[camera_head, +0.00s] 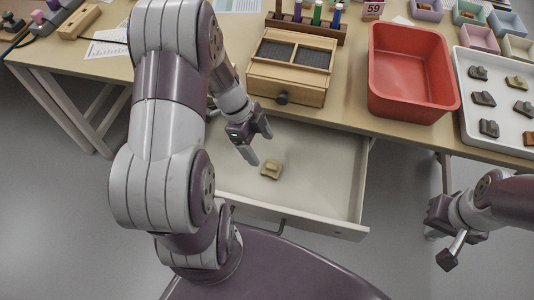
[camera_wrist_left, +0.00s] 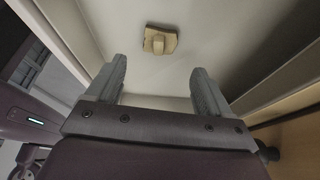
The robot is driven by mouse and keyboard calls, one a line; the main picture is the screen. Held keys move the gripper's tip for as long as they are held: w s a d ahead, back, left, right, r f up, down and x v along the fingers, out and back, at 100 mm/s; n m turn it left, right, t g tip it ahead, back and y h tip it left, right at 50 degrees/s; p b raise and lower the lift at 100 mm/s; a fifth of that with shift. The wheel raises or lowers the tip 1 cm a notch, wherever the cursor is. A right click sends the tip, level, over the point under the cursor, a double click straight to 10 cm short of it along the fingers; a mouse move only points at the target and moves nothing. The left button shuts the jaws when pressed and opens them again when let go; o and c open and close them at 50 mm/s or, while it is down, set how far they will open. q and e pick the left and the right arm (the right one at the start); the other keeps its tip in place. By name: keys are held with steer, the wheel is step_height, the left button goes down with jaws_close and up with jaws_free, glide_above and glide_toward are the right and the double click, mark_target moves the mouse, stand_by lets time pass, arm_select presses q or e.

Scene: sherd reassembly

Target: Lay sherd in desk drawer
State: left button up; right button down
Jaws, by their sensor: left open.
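A tan sherd (camera_head: 271,170) lies flat on the floor of the open desk drawer (camera_head: 318,193), near the drawer's middle. It also shows in the left wrist view (camera_wrist_left: 160,40), beyond the fingertips and apart from them. My left gripper (camera_head: 259,146) is open and empty above the drawer, just behind and left of the sherd. Its two fingers are spread in the left wrist view (camera_wrist_left: 157,75). My right gripper (camera_head: 440,238) is at the right, outside the drawer, away from the desk; whether its jaws are apart is unclear.
A wooden box with dark panels (camera_head: 290,65) and a red bin (camera_head: 410,75) stand on the desk behind the drawer. A white tray (camera_head: 503,107) with several sherds lies at the right. The drawer floor around the sherd is clear.

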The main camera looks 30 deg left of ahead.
arm_select(q)
steer(key=s+d+r+n+y, duration=0.2)
steer(key=d+r+n, duration=0.1)
steer(key=n, duration=0.5)
steer(key=s+d+r+n+t+y, duration=0.1)
steer(key=s+d+r+n+y, duration=0.1)
steer(key=r+n, duration=0.3)
steer(key=d+n, duration=0.1)
steer(key=n, duration=0.2)
steer(key=shift+s+r+n+y, duration=0.15)
steer(key=shift+s+n+y, duration=0.15)
steer(key=shift+s, duration=0.05)
